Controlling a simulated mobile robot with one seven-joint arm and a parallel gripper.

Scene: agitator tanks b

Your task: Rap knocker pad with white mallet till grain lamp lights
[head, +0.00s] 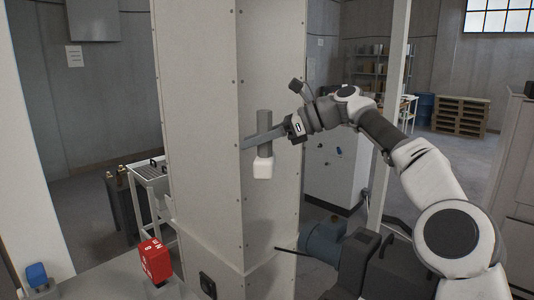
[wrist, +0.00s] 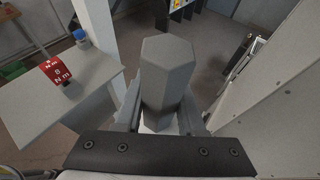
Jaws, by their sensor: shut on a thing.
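My gripper (head: 262,138) is shut on the grey handle (head: 264,122) of the white mallet (head: 262,169). The mallet hangs roughly upright, white head down, in front of the tall pale metal casing (head: 205,120). In the wrist view the hexagonal handle (wrist: 168,75) stands between my gripper's fingers (wrist: 162,115), and only a little of the white head shows below. A dark square fitting (head: 207,286) sits low on the casing; I cannot tell whether it is the knocker pad. I cannot make out a grain lamp in either view.
A red block marked "8 Nm" (head: 156,260) and a blue-topped item (head: 37,275) stand on the bench at lower left. A blue motor (head: 325,243) is right of the casing's foot. A white post (head: 392,110) rises behind my arm. Pallets (head: 461,115) are far back.

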